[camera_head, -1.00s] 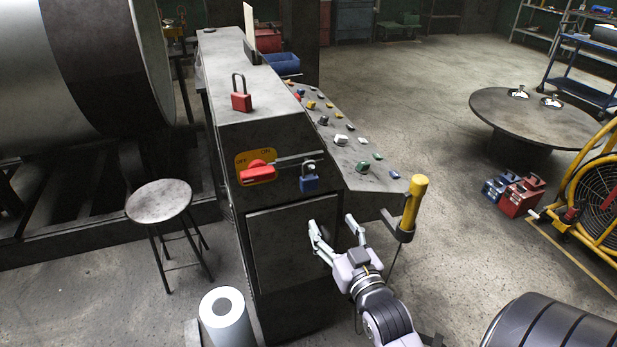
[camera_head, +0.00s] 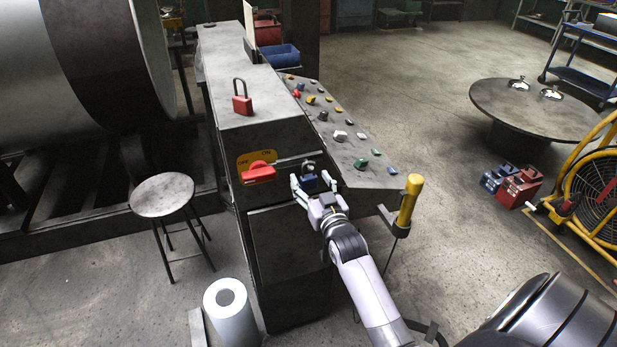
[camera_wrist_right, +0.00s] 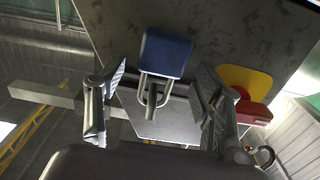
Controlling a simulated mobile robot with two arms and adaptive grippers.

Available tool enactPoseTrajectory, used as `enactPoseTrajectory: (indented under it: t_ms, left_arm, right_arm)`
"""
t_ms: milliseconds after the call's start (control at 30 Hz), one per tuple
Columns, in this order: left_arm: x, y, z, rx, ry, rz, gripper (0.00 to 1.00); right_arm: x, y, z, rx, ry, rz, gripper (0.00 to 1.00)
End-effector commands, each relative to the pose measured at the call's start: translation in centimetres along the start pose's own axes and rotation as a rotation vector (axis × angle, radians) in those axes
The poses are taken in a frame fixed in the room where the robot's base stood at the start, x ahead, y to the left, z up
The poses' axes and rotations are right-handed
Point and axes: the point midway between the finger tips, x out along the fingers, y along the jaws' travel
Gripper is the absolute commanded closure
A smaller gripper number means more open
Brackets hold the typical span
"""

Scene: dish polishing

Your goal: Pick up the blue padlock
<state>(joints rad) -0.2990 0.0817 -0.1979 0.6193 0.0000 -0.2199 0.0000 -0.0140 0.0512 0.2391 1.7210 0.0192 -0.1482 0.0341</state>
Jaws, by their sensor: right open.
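The blue padlock (camera_head: 309,184) hangs on the front of the grey control console, to the right of a red switch handle. My right gripper (camera_head: 315,184) is open, with a finger on each side of the padlock in the head view. In the right wrist view the blue padlock (camera_wrist_right: 167,54) shows with its metal shackle, between the two open fingers of the right gripper (camera_wrist_right: 160,85). Gaps show on both sides, so the fingers look apart from it. My left gripper is not in view.
A red switch handle (camera_head: 259,173) on a yellow plate sits just left of the padlock. A red padlock (camera_head: 242,104) stands on the console top (camera_head: 232,70). A yellow handle (camera_head: 409,200) stands to the right. A stool (camera_head: 162,195) is at left.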

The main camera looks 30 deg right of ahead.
Motion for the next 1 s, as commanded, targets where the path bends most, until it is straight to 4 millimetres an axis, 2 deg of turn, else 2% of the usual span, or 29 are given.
enactPoseTrajectory:
  t_ms: [33,167,433,1000]
  left_arm:
    - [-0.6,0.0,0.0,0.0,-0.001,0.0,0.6]
    - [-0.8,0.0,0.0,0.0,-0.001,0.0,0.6]
    - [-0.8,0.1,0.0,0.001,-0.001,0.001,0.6]
    - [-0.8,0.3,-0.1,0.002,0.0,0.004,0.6]
  right_arm:
    - [0.8,0.0,-0.4,0.0,0.0,0.0,0.38]
    - [2.1,0.0,-0.2,0.0,-0.001,0.0,0.38]
    - [2.3,0.0,0.0,0.0,0.0,0.0,0.38]
    - [2.3,0.0,0.0,0.0,0.0,0.0,0.76]
